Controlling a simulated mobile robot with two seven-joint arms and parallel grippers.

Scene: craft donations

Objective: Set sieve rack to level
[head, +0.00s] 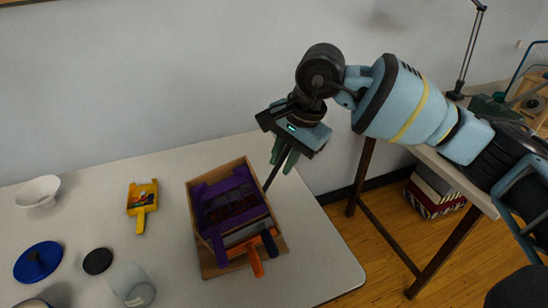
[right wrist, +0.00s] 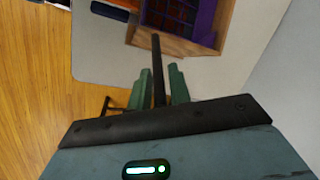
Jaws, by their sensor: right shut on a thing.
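The sieve rack is a wooden box (head: 216,173) with a purple divided frame (head: 212,192) inside, standing on the white table; part of it also shows at the top of the right wrist view (right wrist: 180,42). A thin dark bar (head: 271,178) rises from its right side. My right gripper (head: 284,158) is shut on this bar, above and to the right of the box; the right wrist view shows the bar (right wrist: 157,62) between the green fingers. I cannot tell from these views whether the rack is level. My left gripper is out of view.
An orange handle (head: 255,262) and a dark blue handle (head: 270,243) lie at the box's front. Left are a yellow scoop (head: 140,210), white bowl (head: 38,191), blue lid (head: 38,262), black disc (head: 98,261) and clear jar (head: 131,284). The table's right end (head: 325,265) is clear.

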